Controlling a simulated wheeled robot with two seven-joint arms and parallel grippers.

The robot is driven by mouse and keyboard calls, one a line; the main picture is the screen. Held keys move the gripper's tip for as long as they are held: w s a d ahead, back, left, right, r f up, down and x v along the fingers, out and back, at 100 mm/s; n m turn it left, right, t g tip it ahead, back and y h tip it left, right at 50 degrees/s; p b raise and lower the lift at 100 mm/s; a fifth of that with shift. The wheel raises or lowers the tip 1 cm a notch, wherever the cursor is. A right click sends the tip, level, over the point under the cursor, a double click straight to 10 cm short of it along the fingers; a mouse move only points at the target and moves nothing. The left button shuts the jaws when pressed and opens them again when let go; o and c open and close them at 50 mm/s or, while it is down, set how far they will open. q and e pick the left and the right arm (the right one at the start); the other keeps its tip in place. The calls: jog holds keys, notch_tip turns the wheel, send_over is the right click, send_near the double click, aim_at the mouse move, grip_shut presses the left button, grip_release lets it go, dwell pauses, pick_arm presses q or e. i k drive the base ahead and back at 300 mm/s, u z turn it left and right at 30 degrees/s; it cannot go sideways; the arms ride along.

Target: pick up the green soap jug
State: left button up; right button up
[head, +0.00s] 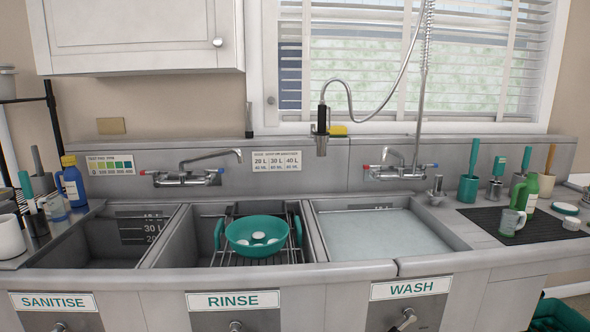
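The green soap jug (526,193) stands upright at the right, on the black mat (553,232) on the counter beside the WASH basin. Neither of my grippers shows in the head view.
The WASH basin (378,236) holds water. A teal colander (256,236) sits on a rack over the RINSE basin. The SANITISE basin (100,241) looks empty.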

aim_at(529, 194)
jog(key=z, duration=1.7)
jog(key=i, duration=0.7)
jog(key=z, duration=0.25)
